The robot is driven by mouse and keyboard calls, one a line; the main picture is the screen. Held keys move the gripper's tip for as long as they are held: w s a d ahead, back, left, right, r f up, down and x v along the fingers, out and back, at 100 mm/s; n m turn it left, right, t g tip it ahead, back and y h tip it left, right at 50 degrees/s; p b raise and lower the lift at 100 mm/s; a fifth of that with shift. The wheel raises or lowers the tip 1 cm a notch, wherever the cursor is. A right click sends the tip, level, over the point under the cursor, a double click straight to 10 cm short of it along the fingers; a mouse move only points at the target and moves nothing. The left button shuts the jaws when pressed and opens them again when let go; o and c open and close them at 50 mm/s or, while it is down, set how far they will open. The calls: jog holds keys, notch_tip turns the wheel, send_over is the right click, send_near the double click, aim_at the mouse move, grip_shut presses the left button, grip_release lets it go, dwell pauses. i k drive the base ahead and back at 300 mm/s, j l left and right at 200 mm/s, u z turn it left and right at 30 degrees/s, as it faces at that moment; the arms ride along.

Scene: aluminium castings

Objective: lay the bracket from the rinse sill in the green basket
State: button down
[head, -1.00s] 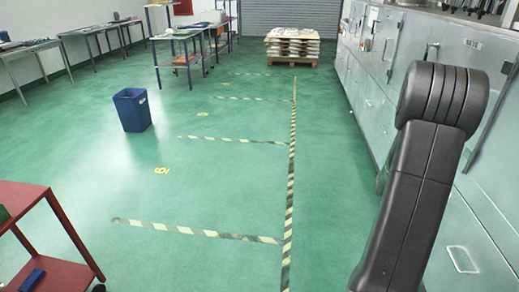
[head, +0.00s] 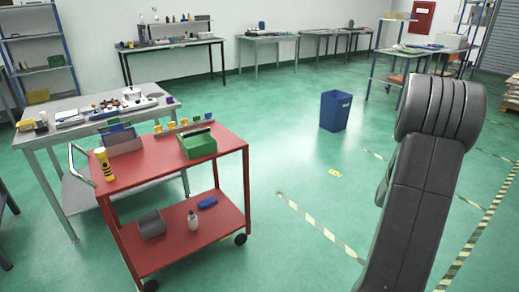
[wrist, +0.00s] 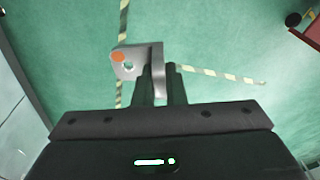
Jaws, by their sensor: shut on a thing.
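The bracket (wrist: 131,68) is a grey metal angle piece with a hole and an orange spot, seen in the wrist view. My gripper (wrist: 159,74) is shut on it, with a dark finger on each side of its upright plate. It is held above the green floor. In the head view my arm hides the gripper and bracket or they are out of frame. The green basket (head: 199,148) stands on the top shelf of the red trolley (head: 225,139), left of my arm and well apart from it. The rinse sill is not identifiable.
On the trolley top are a yellow flashlight (head: 104,165), a grey-and-blue holder (head: 121,140) and a rail with small coloured items (head: 184,125). A grey workbench (head: 100,108) stands behind it. A blue bin (head: 335,110) stands beyond. Floor between trolley and my arm is clear.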

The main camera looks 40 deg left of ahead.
aim_at(207, 150)
jog(key=j+u, duration=0.1)
jog(key=u, duration=0.3)
jog(key=i+j+u, duration=0.1)
jog(key=u, duration=0.25)
jog(key=i+u, duration=0.1)
jog(key=u, duration=0.3)
jog(key=i+j+u, duration=0.1)
jog(key=u, duration=0.3)
